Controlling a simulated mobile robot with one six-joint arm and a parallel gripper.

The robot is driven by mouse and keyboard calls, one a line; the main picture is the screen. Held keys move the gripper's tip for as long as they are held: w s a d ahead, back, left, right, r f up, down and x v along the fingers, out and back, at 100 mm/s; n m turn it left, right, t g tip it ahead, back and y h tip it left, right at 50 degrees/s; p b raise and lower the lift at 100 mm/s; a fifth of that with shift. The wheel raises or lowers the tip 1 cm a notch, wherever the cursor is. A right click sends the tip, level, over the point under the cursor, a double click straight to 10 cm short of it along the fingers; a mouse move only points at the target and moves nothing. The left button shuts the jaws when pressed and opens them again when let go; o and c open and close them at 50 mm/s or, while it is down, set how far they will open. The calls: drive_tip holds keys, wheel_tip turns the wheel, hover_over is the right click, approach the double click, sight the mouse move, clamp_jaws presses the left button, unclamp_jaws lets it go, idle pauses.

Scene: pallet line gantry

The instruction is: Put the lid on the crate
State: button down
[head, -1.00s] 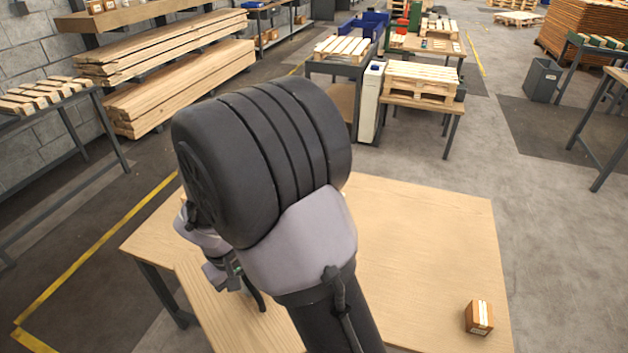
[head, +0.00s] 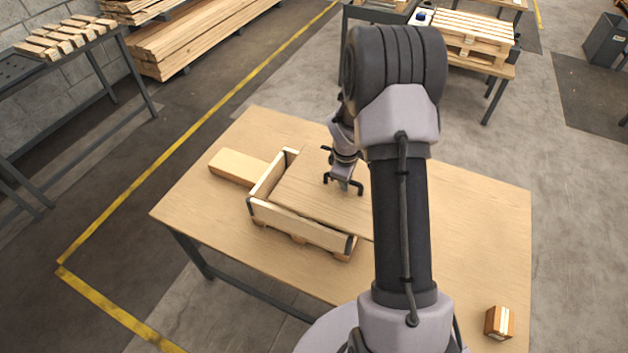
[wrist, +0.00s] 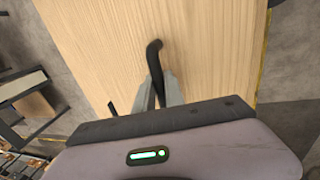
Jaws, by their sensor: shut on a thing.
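The crate (head: 300,226) is a low, light wooden box with dark corners on the table. Its left end and front wall show; its far and right sides are hidden by the lid and my arm. The lid (head: 318,205) is a flat wooden panel over the crate, with a strip of the inside open along the left and front. Whether it touches the crate, I cannot tell. My gripper (head: 343,180) is above the lid, shut on its black handle. The wrist view shows the fingers (wrist: 160,92) closed on the handle (wrist: 154,55) over the lid (wrist: 215,50).
A wooden block (head: 237,167) lies on the table (head: 480,230) left of the crate. A small brown box (head: 498,322) stands at the table's front right. A bench with pallets (head: 470,40) stands behind.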

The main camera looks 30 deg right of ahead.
sight(314, 176)
drive_tip(key=w+a, duration=0.3)
drive_tip(key=w, duration=0.2)
drive_tip(key=w+a+f+b, duration=0.1)
drive_tip(key=w+a, duration=0.1)
drive_tip(key=w, duration=0.1)
drive_tip(key=shift+w+a, duration=0.25)
drive_tip(key=shift+a, duration=0.1)
drive_tip(key=shift+w+f, duration=0.1)
drive_tip(key=shift+f, duration=0.25)
drive_tip(key=shift+f+b, duration=0.65)
drive_tip(key=shift+f, duration=0.75)
drive_tip(key=shift+f, duration=0.3)
drive_tip(key=c, duration=1.4)
unclamp_jaws()
